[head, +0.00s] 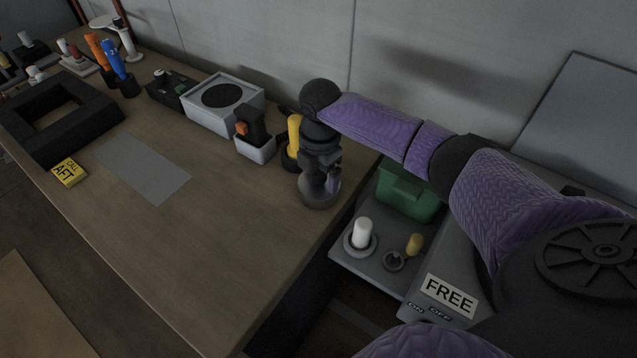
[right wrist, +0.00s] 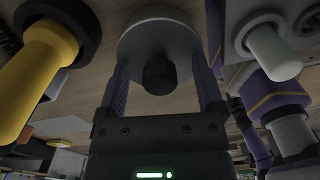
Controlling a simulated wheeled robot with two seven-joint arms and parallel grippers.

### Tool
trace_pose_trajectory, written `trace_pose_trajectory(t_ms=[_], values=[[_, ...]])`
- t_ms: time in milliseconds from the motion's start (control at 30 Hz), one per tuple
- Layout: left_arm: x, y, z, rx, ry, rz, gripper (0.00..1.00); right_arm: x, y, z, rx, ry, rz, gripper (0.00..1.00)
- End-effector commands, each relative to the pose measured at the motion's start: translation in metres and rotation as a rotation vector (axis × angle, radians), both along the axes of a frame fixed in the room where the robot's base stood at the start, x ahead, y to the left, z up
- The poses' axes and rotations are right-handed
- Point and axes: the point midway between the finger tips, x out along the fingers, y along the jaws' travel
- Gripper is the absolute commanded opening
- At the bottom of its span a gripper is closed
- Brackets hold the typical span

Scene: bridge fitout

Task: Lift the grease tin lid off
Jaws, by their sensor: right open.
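The grease tin (head: 318,193) is a round grey tin near the right end of the wooden table, partly hidden by my right gripper (head: 322,168) above it. In the right wrist view, its round grey lid (right wrist: 158,32) shows with a dark knob (right wrist: 159,76) in its middle. My right gripper (right wrist: 160,82) is open, with one finger on each side of the knob. A gap shows between the knob and each finger. The lid appears to be on the tin. My left gripper is not in view.
A yellow-handled item (head: 293,135) stands close left of the gripper; it also shows in the right wrist view (right wrist: 35,65). A holder (head: 256,148) and a white box (head: 222,105) stand further left. A green bin (head: 408,192) and white cylinder (head: 362,233) are right of the table edge.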

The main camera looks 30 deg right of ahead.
Motion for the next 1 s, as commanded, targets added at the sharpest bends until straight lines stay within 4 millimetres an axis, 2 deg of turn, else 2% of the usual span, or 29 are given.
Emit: trace_pose_trajectory(t_ms=[67,467,767,867,1000], values=[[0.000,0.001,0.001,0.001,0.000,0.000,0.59,0.000,0.000,0.001,0.000,-0.001,0.000,0.86],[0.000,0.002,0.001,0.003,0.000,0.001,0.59,0.000,0.000,0.002,0.000,-0.001,0.000,0.01],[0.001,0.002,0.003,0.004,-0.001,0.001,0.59,0.000,0.000,0.006,0.000,-0.002,0.000,0.00],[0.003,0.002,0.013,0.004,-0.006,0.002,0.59,0.001,0.000,0.028,0.000,-0.005,0.000,0.00],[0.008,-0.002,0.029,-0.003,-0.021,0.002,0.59,0.001,0.000,0.069,0.001,-0.006,0.000,0.00]])
